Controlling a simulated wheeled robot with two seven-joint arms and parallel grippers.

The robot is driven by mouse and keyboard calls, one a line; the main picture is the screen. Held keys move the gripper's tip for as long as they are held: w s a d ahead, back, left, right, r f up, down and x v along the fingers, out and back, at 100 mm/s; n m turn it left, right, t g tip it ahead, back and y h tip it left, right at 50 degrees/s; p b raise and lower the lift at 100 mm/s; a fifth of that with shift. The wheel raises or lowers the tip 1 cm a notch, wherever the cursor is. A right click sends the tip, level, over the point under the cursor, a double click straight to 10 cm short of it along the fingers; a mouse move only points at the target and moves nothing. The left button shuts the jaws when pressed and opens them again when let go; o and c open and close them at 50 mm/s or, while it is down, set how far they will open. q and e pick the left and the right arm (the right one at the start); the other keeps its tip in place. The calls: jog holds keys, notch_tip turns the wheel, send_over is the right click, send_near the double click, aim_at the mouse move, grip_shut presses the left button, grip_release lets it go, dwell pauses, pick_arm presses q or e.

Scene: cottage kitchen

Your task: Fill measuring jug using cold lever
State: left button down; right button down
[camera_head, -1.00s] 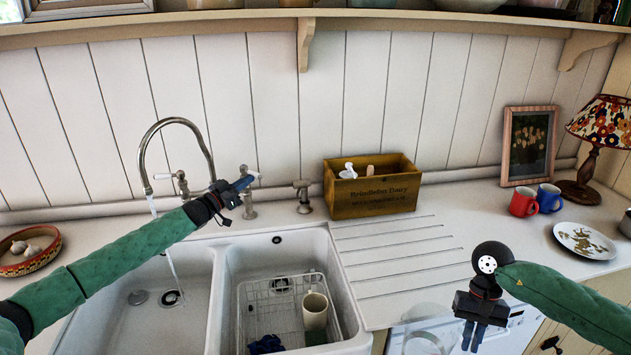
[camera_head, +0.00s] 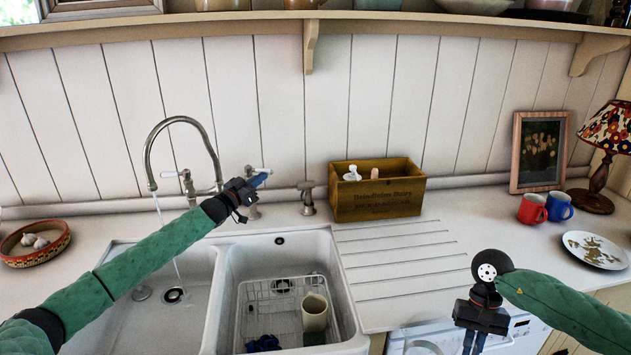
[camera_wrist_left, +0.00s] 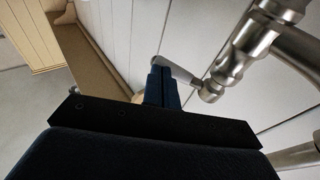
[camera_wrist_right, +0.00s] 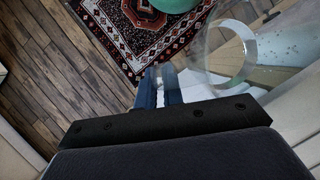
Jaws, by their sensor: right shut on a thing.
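The tap (camera_head: 178,122) stands behind the double sink, and a thin stream of water (camera_head: 175,262) falls from its spout into the left basin (camera_head: 130,325). A white-handled lever (camera_head: 170,174) is at the tap's left. My left gripper (camera_head: 262,178) is at the lever on the tap's right. In the left wrist view its fingers (camera_wrist_left: 163,88) look closed together, with the white lever (camera_wrist_left: 172,68) right by their tips; contact is unclear. My right gripper (camera_wrist_right: 160,86) is shut on the clear glass measuring jug (camera_wrist_right: 238,52), which hangs before the counter, low in the head view (camera_head: 422,348).
A wire rack (camera_head: 262,300) with a cream mug (camera_head: 314,312) fills much of the right basin. A wooden crate (camera_head: 377,200) stands at the back. Red (camera_head: 532,208) and blue mugs (camera_head: 559,205) and a plate (camera_head: 594,250) are at right. The ridged drainer (camera_head: 395,270) is clear.

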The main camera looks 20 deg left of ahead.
jog(key=shift+a+f, duration=0.1)
jog(key=shift+f, duration=0.15)
pick_arm(q)
jog(key=shift+f+b+x, duration=0.15)
jog(key=shift+b+x, duration=0.1)
jog(key=shift+x, duration=0.45)
jog(key=shift+f+b+x, duration=0.1)
jog(key=shift+b+x, duration=0.1)
jog(key=shift+x, duration=0.5)
pick_arm(e)
jog(key=shift+f, duration=0.2)
pick_arm(q)
jog(key=shift+w, duration=0.15)
